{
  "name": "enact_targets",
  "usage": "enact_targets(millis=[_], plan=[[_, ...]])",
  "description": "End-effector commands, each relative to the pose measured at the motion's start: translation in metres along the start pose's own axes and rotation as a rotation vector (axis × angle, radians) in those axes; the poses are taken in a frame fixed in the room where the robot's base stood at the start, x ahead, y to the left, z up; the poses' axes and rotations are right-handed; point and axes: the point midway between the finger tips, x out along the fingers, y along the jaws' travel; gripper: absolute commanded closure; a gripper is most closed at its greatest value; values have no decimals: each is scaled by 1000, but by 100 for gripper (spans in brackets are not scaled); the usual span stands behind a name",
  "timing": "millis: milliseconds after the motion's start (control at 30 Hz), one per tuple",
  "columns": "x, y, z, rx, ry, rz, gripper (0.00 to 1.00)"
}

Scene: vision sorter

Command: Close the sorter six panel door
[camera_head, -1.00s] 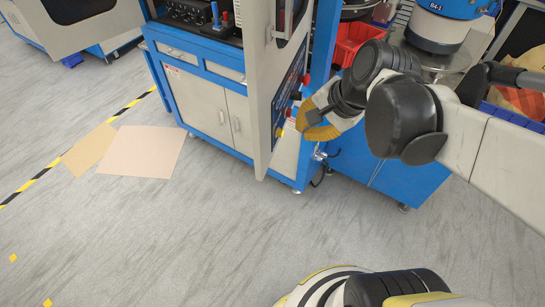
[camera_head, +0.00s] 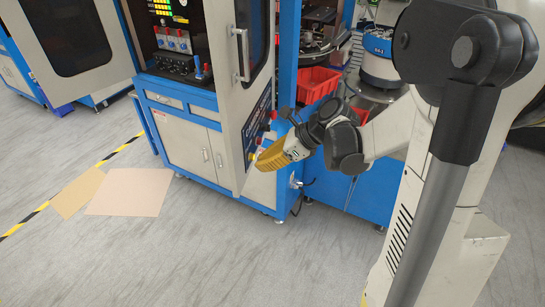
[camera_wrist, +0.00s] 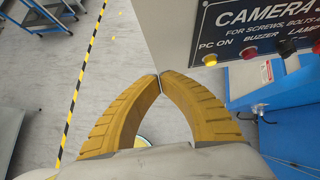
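The sorter's door (camera_head: 225,60) is a beige panel with a dark window and a grey handle (camera_head: 241,55). It stands out at an angle from the blue and beige cabinet in the head view. My gripper (camera_head: 262,163) has yellow ribbed fingers and is by the panel's lower right part. In the wrist view the fingertips (camera_wrist: 160,76) meet, with nothing seen between them. They overlap the lower edge of a beige panel (camera_wrist: 168,35) there; I cannot tell whether they touch it. A dark camera sign (camera_wrist: 255,22) with yellow and red buttons is to the right.
Beige cabinet doors (camera_head: 190,142) are below the sorter. A red bin (camera_head: 318,82) and a blue and white bowl feeder (camera_head: 378,65) stand behind my arm. Flat cardboard sheets (camera_head: 130,192) lie on the left floor near yellow-black tape (camera_head: 105,158). The front floor is clear.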

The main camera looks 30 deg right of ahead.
Motion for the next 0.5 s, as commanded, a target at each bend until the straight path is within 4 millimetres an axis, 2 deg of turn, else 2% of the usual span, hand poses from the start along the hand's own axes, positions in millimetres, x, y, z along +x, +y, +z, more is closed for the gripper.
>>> enact_targets(millis=[33,133,300,500], plan=[[13,0,-1,-2,0,2,100],[30,0,3,-4,1,2,100],[44,0,20,-2,2,1,100],[51,0,28,-1,1,-1,100]])
